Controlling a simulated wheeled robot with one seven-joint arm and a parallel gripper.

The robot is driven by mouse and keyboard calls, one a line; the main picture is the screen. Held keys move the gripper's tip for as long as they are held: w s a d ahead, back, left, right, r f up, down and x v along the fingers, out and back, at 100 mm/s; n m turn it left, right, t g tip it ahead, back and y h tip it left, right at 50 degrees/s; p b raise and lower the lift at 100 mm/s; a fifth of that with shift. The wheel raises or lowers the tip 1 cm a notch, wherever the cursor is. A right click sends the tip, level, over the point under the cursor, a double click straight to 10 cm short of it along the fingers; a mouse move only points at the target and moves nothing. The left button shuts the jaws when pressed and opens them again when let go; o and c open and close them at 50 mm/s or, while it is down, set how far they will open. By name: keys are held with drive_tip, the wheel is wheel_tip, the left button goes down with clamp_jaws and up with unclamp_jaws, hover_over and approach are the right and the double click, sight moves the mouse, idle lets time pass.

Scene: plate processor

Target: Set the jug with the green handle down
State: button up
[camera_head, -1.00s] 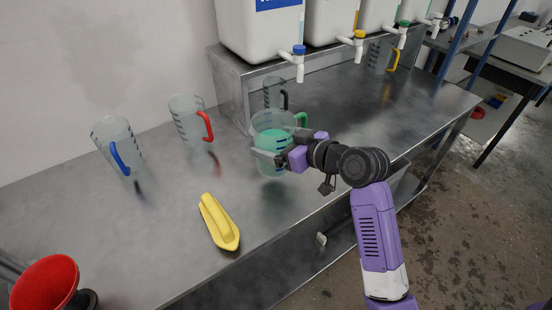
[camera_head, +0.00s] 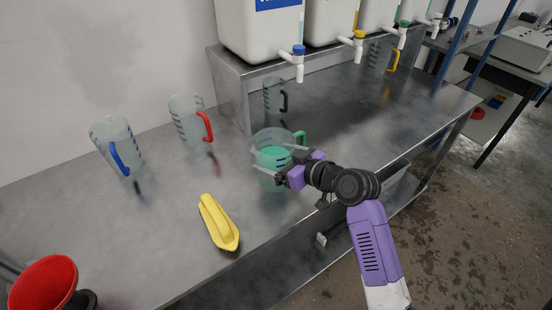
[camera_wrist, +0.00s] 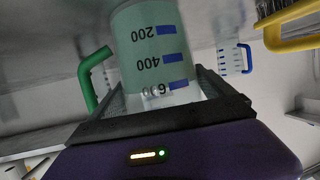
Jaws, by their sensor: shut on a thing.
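The jug with the green handle (camera_head: 271,157) is clear and holds green liquid. It is upright at the middle of the steel bench, its green handle on the right side in the head view. My gripper (camera_head: 276,166) is shut on this jug, with one finger on each side of its body. In the wrist view the jug (camera_wrist: 150,45) stands between the fingers, its printed scale facing the camera and its green handle at the left. I cannot tell whether the jug's base touches the bench.
The steel bench (camera_head: 330,115) also bears jugs with blue (camera_head: 117,145), red (camera_head: 188,120) and black (camera_head: 273,95) handles. A yellow-handled jug (camera_head: 379,57) stands far back right. A yellow object (camera_head: 219,222) and red funnel (camera_head: 44,285) are at front left. Tanks with taps (camera_head: 299,62) stand behind.

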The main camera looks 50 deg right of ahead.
drive_tip(key=o, duration=1.8)
drive_tip(key=shift+c, duration=0.2)
drive_tip(key=shift+r, duration=0.1)
drive_tip(key=d+b+v, duration=0.1)
drive_tip(key=v, duration=1.1)
drive_tip(key=shift+m+g+h, duration=0.4)
drive_tip(key=shift+m+g, duration=0.1)
drive_tip(key=a+f, duration=0.1)
drive_tip(key=s+a+f, duration=0.1)
drive_tip(key=a+f, duration=0.1)
drive_tip(key=s+a+f, duration=0.1)
drive_tip(key=a+f, duration=0.1)
drive_tip(key=shift+s+f, duration=0.1)
drive_tip(key=shift+s, duration=0.05)
drive_tip(key=s+a+r+n+t+y, duration=0.1)
drive_tip(key=s+a+n+y, duration=0.1)
drive_tip(key=s+a, duration=1.5)
drive_tip(key=shift+s+a+t, duration=0.25)
drive_tip(key=shift+s+t, duration=0.05)
drive_tip(key=shift+t, duration=0.1)
